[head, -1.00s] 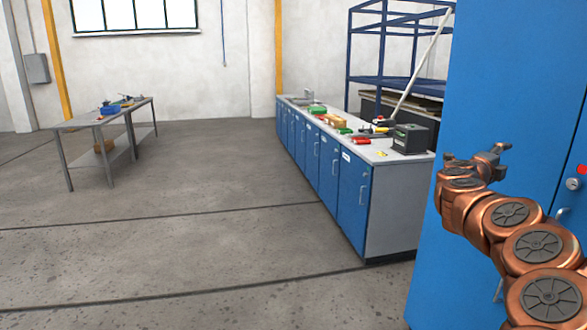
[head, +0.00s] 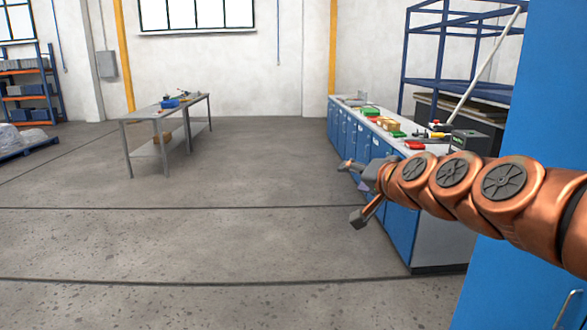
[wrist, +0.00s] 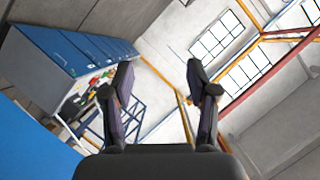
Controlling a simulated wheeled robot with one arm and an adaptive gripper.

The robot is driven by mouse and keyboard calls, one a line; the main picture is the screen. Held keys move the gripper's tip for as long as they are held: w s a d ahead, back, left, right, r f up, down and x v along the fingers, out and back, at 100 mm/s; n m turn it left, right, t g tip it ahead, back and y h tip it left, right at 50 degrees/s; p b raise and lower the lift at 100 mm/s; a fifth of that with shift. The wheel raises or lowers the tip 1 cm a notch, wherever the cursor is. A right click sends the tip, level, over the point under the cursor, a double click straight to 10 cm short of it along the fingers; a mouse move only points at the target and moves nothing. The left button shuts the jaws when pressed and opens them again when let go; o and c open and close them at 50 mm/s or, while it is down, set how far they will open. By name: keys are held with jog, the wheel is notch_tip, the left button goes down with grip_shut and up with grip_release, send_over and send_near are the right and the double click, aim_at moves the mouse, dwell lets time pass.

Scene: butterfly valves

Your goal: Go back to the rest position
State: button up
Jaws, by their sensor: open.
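My gripper (head: 350,192) is at the end of my copper-coloured arm, which reaches in from the right edge of the head view. Its two dark fingers are spread wide with nothing between them. In the wrist view my gripper (wrist: 160,85) also shows open and empty, with the room tilted behind it. In the head view it hangs in the air in front of the blue workbench cabinets and covers part of them. No valve shows in either view.
A blue cabinet (head: 545,110) stands close on the right, behind my arm. The blue workbench (head: 402,230) carries tools and boxes. A grey table (head: 150,115) stands further left. A blue rack (head: 455,50) is at the back right. The floor at left and centre is clear.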

jog(key=s+a+f+n+g+h, duration=0.15)
jog(key=s+f+g, duration=0.25)
jog(key=s+f, duration=0.5)
jog(key=s+a+f+n+g, duration=0.2)
jog(key=s+f+n+g, duration=0.15)
jog(key=s+f, duration=0.55)
jog(key=s+d+f+g+h, duration=0.1)
jog(key=s+d+f+g, duration=0.1)
jog(key=s, duration=0.6)
jog(key=s+d+f+g+h, duration=0.1)
jog(key=s+d+f+g, duration=0.2)
jog(key=s, duration=0.5)
jog(key=s+d+f+g+h, duration=0.1)
jog(key=s+d+f+g, duration=0.2)
jog(key=s, duration=0.5)
jog(key=shift+s+f+h, duration=0.1)
jog(key=shift+h, duration=0.15)
